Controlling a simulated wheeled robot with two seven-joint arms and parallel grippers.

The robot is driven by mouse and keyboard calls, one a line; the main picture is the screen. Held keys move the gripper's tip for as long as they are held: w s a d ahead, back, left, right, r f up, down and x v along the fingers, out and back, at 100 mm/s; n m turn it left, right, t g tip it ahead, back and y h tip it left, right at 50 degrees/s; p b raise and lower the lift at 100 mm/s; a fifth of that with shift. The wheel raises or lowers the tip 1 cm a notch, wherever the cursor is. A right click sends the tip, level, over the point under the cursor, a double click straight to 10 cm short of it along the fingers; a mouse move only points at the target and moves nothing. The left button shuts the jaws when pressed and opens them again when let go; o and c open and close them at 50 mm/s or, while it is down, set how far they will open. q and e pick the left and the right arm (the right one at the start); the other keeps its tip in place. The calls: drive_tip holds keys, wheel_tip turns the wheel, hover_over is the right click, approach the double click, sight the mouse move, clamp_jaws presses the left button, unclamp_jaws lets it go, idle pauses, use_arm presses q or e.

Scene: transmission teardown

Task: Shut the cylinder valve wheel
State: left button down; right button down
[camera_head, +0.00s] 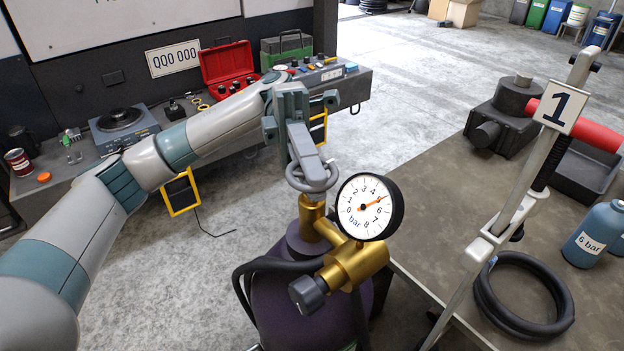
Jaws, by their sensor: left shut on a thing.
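The grey valve wheel (325,181) sits on top of the brass valve (313,210) of a purple gas cylinder (277,297) in the lower middle. My left arm reaches in from the left, and my left gripper (309,168) is shut on the wheel from above. The fingers hide part of the wheel's rim. A round white gauge (369,207) marked in bar stands beside the valve, its orange needle pointing near 5. A brass regulator with a dark knob (308,294) is below it. My right gripper is not in view.
A dark hose (270,265) loops by the cylinder. The right table (437,215) holds a metal lever tool (522,185) tagged 1, a black ring (520,325) and a blue bottle (593,237). A bench at the back left holds a red case (226,62).

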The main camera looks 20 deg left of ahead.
use_arm(q)
drive_tip(key=shift+f, duration=0.1)
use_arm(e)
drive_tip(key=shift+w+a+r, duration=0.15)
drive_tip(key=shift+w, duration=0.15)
use_arm(q)
drive_tip(key=c, duration=1.8)
unclamp_jaws()
